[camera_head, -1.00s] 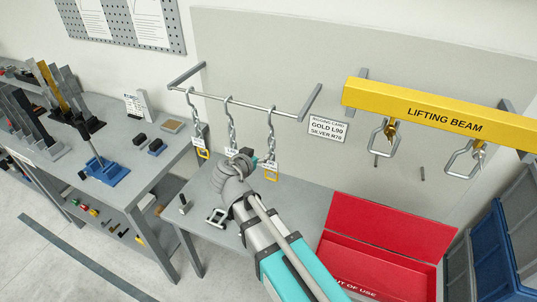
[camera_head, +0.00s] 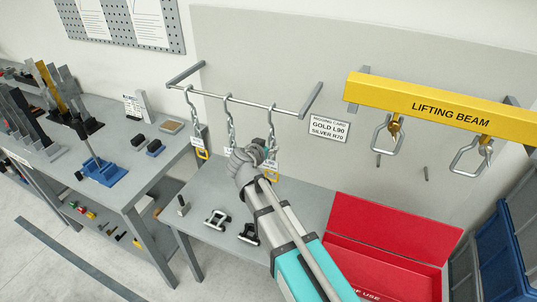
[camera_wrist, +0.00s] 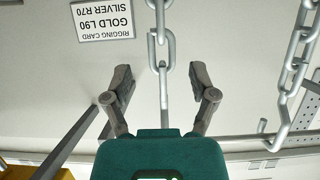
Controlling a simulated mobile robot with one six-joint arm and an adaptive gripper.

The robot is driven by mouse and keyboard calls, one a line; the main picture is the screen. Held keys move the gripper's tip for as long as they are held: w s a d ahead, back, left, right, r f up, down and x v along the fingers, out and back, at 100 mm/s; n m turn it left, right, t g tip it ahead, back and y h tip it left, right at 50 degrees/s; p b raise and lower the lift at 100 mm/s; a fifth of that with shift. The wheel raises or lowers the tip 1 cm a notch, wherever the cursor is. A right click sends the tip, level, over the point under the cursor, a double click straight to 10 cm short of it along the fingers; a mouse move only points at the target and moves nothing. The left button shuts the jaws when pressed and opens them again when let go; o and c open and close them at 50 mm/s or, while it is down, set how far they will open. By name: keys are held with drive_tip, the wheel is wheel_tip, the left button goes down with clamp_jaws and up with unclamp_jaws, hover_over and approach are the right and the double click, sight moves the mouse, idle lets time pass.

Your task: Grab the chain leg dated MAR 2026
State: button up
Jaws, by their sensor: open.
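Three grey chain legs hang by hooks from a wall rail: a left one (camera_head: 192,114), a middle one (camera_head: 230,122) and a right one (camera_head: 269,118). Small white tags hang low on them; no date is readable, so I cannot tell which is MAR 2026. My gripper (camera_head: 264,149) is at the right chain leg and hides part of it. In the wrist view, which is upside down, my gripper (camera_wrist: 162,76) is open. The right chain leg (camera_wrist: 156,50) runs between its fingers, apart from both. Another chain leg (camera_wrist: 292,75) hangs to the side.
A rigging card (camera_head: 329,129) reads "GOLD L90, SILVER R70". A yellow lifting beam (camera_head: 440,110) with hanging shackles is at right. An open red box (camera_head: 395,228) stands below it. Two brackets, one (camera_head: 217,219) left of the other (camera_head: 249,234), lie on the bench (camera_head: 195,238).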

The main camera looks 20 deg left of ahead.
sight(270, 145)
drive_tip(key=shift+f, duration=0.1)
drive_tip(key=shift+w+f+b, duration=0.4)
drive_tip(key=shift+w+b, duration=0.1)
drive_tip(key=shift+w, duration=0.1)
drive_tip(key=b+x, duration=0.1)
drive_tip(key=x, duration=0.1)
drive_tip(key=shift+w+a+f, duration=0.1)
drive_tip(key=shift+w+f, duration=0.2)
drive_tip(key=shift+w, duration=0.05)
drive_tip(key=shift+w+f, duration=0.1)
drive_tip(key=shift+w, duration=0.35)
drive_tip(key=shift+c, duration=0.2)
clamp_jaws()
